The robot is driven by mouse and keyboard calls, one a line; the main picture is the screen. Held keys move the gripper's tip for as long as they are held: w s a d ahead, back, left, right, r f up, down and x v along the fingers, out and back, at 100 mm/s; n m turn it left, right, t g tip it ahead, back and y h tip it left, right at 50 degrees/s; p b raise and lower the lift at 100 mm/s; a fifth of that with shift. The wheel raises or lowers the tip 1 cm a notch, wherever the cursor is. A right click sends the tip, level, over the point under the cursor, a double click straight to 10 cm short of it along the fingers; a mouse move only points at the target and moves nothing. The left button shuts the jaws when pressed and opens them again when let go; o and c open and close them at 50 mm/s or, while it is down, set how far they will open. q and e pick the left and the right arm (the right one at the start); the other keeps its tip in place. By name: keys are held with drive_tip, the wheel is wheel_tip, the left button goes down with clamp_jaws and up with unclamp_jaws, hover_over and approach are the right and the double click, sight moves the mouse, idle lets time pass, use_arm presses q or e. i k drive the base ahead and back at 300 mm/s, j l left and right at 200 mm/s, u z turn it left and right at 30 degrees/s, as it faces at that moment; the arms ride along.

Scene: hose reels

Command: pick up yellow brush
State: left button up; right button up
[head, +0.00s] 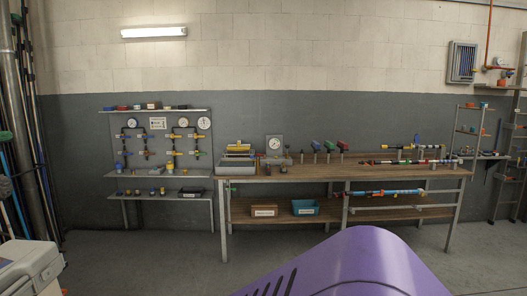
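I cannot make out a yellow brush for certain. The workbench (345,173) stands against the back wall, some way off. A small stack with a yellow upper part (238,148) sits at its left end, too small to tell what it is. Yellow fittings (174,153) show on the grey panel left of the bench. A long hose or pipe piece with a yellow-and-blue end (415,140) lies at the bench's right. Neither of my grippers is in view.
A cardboard-coloured bin (264,210) and a blue bin (305,207) stand on the bench's lower shelf. A grey-white case (30,270) is at lower left. Shelving (510,150) stands at right. Floor before the bench's left part is clear.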

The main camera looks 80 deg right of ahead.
sight(232, 150)
drive_tip(key=z, duration=2.4)
drive_tip(key=i+j, duration=0.45)
drive_tip(key=i, duration=0.15)
drive_tip(key=i+j+u, duration=0.1)
drive_tip(key=i+j, duration=0.35)
drive_tip(key=i, duration=0.2)
drive_tip(key=i+j+z, duration=0.15)
drive_tip(key=i+z, duration=0.3)
drive_tip(key=i, duration=1.1)
drive_tip(key=i+l+u, duration=0.2)
drive_tip(key=i, duration=0.25)
drive_tip(key=i+l+u, duration=0.2)
drive_tip(key=i, duration=0.25)
drive_tip(key=i+l+u, duration=0.2)
drive_tip(key=i, duration=0.2)
drive_tip(key=i+l+u, duration=0.45)
drive_tip(key=l, duration=0.15)
drive_tip(key=l+u, duration=0.25)
drive_tip(key=i+l, duration=0.05)
drive_tip(key=l, duration=0.05)
